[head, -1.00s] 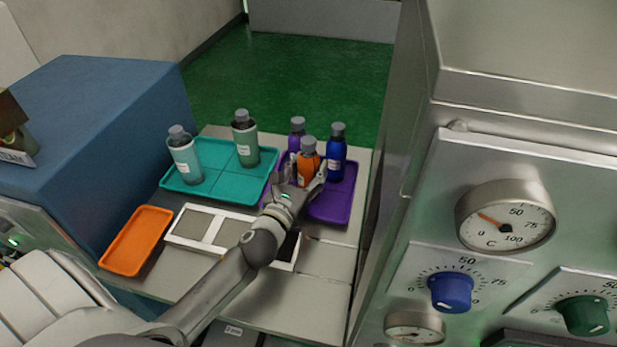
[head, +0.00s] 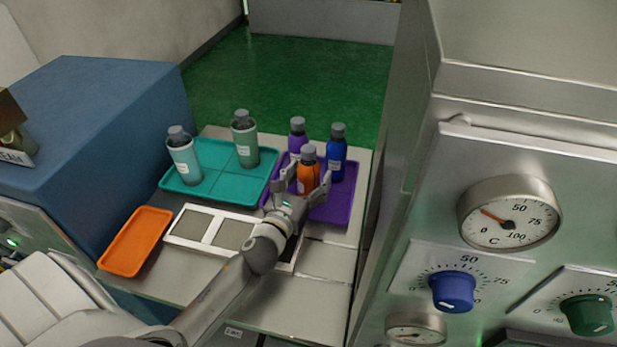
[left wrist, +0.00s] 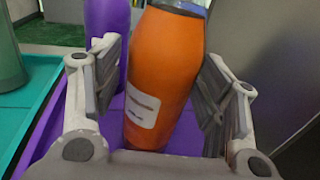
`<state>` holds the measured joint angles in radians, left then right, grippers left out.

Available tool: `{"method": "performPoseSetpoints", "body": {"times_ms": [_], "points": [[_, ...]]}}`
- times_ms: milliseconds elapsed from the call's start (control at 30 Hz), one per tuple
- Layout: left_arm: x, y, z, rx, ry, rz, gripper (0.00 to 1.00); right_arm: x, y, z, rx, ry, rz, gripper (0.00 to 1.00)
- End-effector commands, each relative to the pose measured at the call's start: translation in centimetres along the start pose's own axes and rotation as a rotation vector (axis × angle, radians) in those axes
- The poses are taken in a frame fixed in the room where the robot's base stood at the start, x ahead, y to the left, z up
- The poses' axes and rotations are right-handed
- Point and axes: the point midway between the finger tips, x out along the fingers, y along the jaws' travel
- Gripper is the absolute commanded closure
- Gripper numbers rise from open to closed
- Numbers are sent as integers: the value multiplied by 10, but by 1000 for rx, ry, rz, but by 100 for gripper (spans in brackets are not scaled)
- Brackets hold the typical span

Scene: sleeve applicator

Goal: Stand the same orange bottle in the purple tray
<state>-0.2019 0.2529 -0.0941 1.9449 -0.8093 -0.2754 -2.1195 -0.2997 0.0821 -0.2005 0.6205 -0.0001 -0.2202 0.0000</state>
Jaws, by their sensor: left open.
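The orange bottle (head: 308,176) with a grey cap stands in the purple tray (head: 340,209), in front of a purple bottle (head: 297,137) and a blue bottle (head: 336,155). In the left wrist view the orange bottle (left wrist: 166,75) is between the fingers of my left gripper (left wrist: 160,95), slightly tilted in the picture. The gripper is open, with a gap visible on the left side of the bottle and little or none on the right. It also shows in the head view (head: 301,190). The bottle's base is partly hidden by the gripper. My right gripper is not in view.
A teal tray (head: 217,187) to the left holds a light teal bottle (head: 184,158) and a green bottle (head: 244,141). An empty orange tray (head: 135,241) lies at the front left. A steel panel with dials (head: 510,222) rises close on the right.

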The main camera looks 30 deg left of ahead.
Motion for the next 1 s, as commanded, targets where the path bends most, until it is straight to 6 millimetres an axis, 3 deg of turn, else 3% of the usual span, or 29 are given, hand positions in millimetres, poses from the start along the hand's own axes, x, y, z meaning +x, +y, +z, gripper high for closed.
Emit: {"method": "performPoseSetpoints", "body": {"times_ms": [233,700,1000], "points": [[-9,0,1,0,2,0,34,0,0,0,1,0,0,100],[-92,0,0,0,2,0,34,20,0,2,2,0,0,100],[-118,0,2,0,-1,1,34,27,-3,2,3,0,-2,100]]}}
